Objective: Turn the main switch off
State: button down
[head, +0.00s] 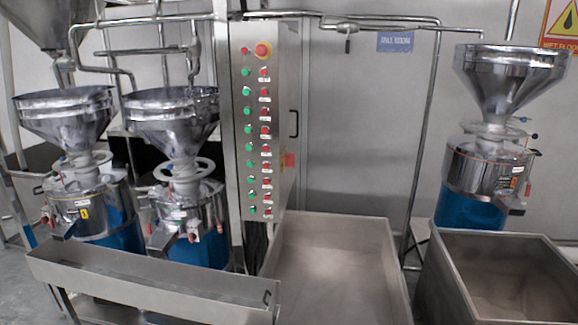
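A tall steel control cabinet (238,198) stands at the centre-left. Its front has a column of green buttons (247,134) and a column of red buttons (265,130). A small orange-red part (289,160) sits on the cabinet's right side, below a dark handle (293,123). Which of these is the main switch, and its position, I cannot tell. My gripper is not in view.
Two grinders with steel hoppers (65,110) (172,112) stand left, behind a long trough (150,284). A third grinder (490,165) stands right, behind a bin (500,238). A large steel tray (335,222) lies low before the cabinet. Pipes (350,20) cross above.

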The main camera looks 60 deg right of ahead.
aim_at(290, 157)
jog(key=k, duration=1.6)
jog(key=z, duration=1.5)
jog(key=i, duration=1.05)
jog(key=u, duration=0.1)
